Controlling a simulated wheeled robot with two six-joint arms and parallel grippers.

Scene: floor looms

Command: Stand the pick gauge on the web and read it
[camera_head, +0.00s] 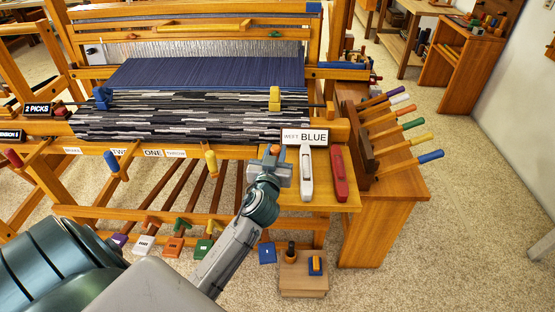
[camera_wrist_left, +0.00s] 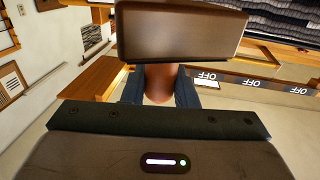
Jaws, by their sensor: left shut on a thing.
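My left gripper (camera_head: 276,166) is at the right end of the loom's front beam, beside the WEFT BLUE sign. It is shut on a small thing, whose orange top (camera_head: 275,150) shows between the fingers. In the left wrist view that thing has a brown block (camera_wrist_left: 180,30) and a reddish neck (camera_wrist_left: 160,85) between the dark fingers; it may be the pick gauge, but no scale is legible. The web, a grey, black and white striped cloth (camera_head: 190,118), lies across the loom left of the gripper, apart from it. My right gripper is not in view.
A white shuttle (camera_head: 306,174) and a red shuttle (camera_head: 339,174) lie right of the gripper. Coloured handles (camera_head: 412,124) stick out beyond them. A yellow clip (camera_head: 274,99) and a blue clip (camera_head: 102,98) stand at the cloth's ends.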

